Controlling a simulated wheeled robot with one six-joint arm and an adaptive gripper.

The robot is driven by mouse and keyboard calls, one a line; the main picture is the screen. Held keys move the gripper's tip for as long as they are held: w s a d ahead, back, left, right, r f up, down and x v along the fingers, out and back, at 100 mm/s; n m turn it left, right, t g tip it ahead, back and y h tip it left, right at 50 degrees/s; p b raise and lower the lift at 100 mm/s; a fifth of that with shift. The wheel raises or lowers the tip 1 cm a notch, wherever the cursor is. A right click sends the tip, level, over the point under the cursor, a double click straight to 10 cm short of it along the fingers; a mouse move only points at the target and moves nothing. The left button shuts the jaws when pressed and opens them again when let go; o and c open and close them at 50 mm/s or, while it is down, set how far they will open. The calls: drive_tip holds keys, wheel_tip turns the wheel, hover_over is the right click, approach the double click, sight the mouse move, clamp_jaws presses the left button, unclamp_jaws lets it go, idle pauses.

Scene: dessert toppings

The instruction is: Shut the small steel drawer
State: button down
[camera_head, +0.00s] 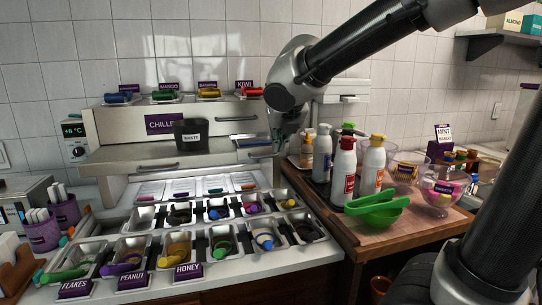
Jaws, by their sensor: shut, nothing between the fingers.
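My wrist hides part of the chiller's right side.
A wide steel shelf or drawer front (130,160) juts out left, with a dark waste bin (191,135) on it. Topping trays (222,240) fill the counter below.

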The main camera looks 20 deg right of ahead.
drive_tip(key=w+r+x, duration=0.1)
drive_tip(key=w+x, duration=0.1)
drive_tip(key=x, duration=1.1)
drive_tip(key=shift+r, duration=0.3)
